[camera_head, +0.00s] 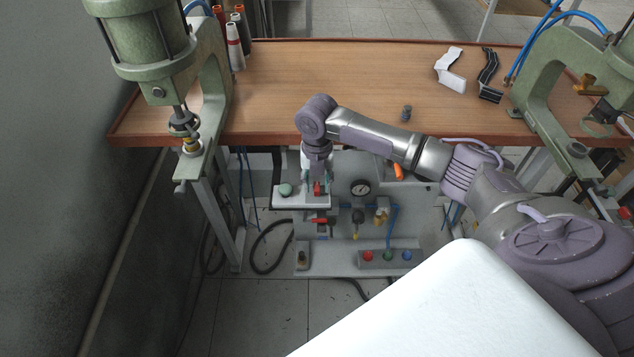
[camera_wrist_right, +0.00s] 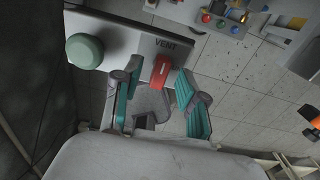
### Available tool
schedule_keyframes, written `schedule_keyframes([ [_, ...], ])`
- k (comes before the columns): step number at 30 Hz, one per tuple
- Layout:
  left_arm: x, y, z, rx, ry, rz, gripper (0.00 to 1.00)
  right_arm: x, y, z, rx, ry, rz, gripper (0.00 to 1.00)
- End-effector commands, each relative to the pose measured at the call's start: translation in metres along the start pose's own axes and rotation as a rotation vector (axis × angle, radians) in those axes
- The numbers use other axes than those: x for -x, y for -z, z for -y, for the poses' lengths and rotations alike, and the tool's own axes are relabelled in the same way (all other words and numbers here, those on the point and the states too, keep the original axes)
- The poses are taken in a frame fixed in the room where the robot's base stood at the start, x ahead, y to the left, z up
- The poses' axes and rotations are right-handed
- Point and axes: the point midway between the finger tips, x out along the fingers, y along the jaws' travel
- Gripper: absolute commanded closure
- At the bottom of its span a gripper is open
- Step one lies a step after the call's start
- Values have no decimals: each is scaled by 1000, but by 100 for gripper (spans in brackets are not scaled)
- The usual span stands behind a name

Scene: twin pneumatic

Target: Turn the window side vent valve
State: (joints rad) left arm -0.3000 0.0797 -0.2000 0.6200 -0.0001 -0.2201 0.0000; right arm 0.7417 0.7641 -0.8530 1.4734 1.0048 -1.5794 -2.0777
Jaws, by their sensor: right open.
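The vent valve has a red handle (camera_head: 317,188), on a pale panel (camera_head: 287,200) under the table. In the right wrist view the red handle (camera_wrist_right: 161,71) sits by the word VENT on the panel (camera_wrist_right: 120,33). My right gripper (camera_head: 317,180) is above the panel, pointing down at the handle. In the wrist view its teal-padded fingers (camera_wrist_right: 157,80) are open, one on each side of the handle. I cannot tell whether they touch it. A green round knob (camera_head: 285,189) is left of the handle; it also shows in the wrist view (camera_wrist_right: 85,51). My left gripper is not in view.
Below the panel are a gauge (camera_head: 360,188), another red-handled valve (camera_head: 320,221) and a box with coloured buttons (camera_head: 387,256). The wooden table (camera_head: 330,85) is above and behind. A green press (camera_head: 215,90) stands on the left, a metal table leg (camera_head: 215,215) below it.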

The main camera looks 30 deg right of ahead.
Motion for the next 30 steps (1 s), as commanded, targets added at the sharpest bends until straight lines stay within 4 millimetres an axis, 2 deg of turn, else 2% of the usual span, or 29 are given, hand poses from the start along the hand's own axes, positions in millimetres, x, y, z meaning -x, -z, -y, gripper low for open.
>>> schedule_keyframes([
  [11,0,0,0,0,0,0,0,-6,0,0,0,0,1,58],
  [18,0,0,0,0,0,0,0,-6,0,0,0,0,1,98],
  [19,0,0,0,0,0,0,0,-6,0,0,0,0,0,100],
  [30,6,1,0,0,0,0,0,-4,0,0,-31,0,-1,100],
])
